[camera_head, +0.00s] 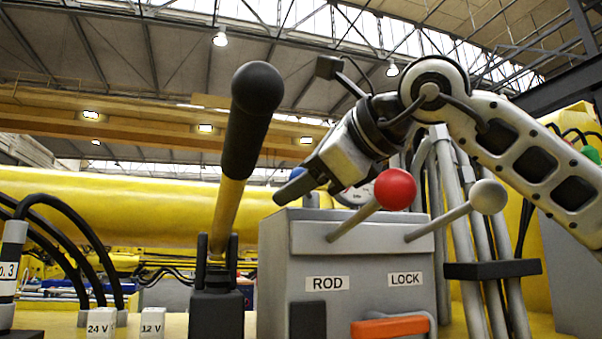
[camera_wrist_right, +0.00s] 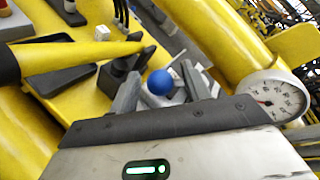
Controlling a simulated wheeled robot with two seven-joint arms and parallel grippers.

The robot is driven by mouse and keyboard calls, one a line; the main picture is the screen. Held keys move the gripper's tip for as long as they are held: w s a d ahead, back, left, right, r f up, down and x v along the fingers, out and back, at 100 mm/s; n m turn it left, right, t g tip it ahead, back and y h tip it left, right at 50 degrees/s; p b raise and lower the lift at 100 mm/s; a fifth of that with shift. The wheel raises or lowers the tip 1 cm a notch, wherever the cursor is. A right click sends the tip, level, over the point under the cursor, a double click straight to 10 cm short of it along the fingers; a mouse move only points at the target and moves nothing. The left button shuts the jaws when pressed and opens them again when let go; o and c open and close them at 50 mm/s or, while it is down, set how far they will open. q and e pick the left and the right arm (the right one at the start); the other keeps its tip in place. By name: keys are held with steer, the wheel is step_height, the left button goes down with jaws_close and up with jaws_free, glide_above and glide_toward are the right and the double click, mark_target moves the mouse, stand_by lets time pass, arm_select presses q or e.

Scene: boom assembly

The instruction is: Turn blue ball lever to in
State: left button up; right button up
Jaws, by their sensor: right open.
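The blue ball lever shows its ball (camera_wrist_right: 160,82) between the two fingers of my right gripper (camera_wrist_right: 158,76) in the right wrist view. The fingers are open, one on each side of the ball, with gaps visible. In the head view the blue ball (camera_head: 297,172) is mostly hidden behind my right gripper (camera_head: 298,186), which reaches in from the right above the grey lever box (camera_head: 345,240). The lever's rod is mostly hidden. My left gripper is not in view.
A red ball lever (camera_head: 395,189) and a white ball lever (camera_head: 488,197) stand in front, above the ROD and LOCK labels. A large black-handled lever (camera_head: 250,120) rises to the left. A round gauge (camera_wrist_right: 272,100) is right of the fingers. Grey pipes (camera_head: 455,230) stand at right.

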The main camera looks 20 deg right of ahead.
jaws_close()
steer(key=shift+w+a+f+m+h+b, duration=0.3)
steer(key=shift+a+m+h+b, duration=0.3)
steer(key=shift+h, duration=0.2)
steer(key=shift+w+a+m+t+h, duration=0.2)
steer(key=shift+a+m+t+h, duration=0.15)
steer(key=shift+m+h, duration=0.2)
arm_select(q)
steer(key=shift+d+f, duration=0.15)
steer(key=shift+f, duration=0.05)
arm_select(e)
steer(key=shift+w+a+r+m+t+h, duration=0.1)
steer(key=shift+w+m+t+h, duration=0.15)
steer(key=shift+m+h, duration=0.3)
